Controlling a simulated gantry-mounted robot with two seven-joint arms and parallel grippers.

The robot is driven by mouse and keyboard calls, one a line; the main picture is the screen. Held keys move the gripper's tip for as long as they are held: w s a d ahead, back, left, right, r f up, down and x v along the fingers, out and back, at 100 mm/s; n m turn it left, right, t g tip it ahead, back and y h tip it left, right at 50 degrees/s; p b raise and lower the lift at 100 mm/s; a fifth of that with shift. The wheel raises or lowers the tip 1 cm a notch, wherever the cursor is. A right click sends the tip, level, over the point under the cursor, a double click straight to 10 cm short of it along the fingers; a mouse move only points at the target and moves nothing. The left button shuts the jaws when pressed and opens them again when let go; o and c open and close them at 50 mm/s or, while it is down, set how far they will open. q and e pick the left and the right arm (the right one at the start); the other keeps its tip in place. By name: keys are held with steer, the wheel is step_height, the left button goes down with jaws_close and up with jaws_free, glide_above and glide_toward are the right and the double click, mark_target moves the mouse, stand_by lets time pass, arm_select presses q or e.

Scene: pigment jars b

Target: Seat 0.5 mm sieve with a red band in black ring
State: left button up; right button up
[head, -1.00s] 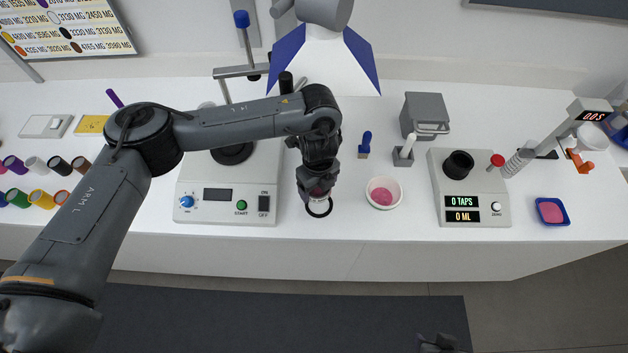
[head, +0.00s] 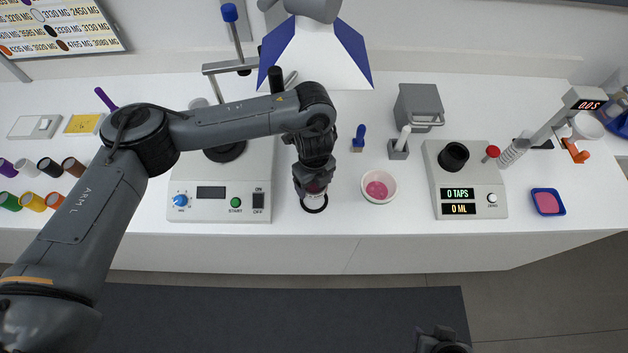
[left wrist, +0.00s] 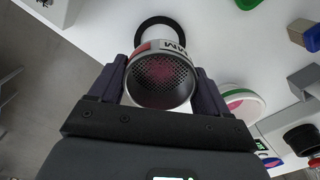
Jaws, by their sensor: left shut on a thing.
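My left gripper (head: 314,187) is shut on the sieve, just above the black ring (head: 315,209) on the bench. In the left wrist view the sieve (left wrist: 161,82) is a round metal cup with a dark mesh, held between both fingers (left wrist: 160,92). A red band and part of a label ending in "MM" show on its wall. The black ring (left wrist: 157,19) shows beyond it, partly hidden by the sieve. I cannot tell whether the sieve touches the ring. My right gripper (head: 442,338) shows partly at the bottom edge; its jaw state is unclear.
A white bowl of pink powder (head: 378,187) stands just right of the ring. A control box (head: 220,206) lies to the left. A tap counter (head: 466,205) and blue tray (head: 547,202) are farther right. The lamp hood (head: 318,58) hangs behind my wrist.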

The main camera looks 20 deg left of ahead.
mark_target(314, 187)
arm_select(q)
steer(key=shift+f+b, duration=1.35)
steer(key=shift+f, duration=1.25)
steer(key=shift+p, duration=0.7)
steer(key=shift+f, duration=0.2)
stand_by(0.3)
steer(key=shift+f+b, duration=0.6)
steer(key=shift+f, duration=0.1)
steer(key=o, duration=1.1)
steer(key=shift+c, duration=0.2)
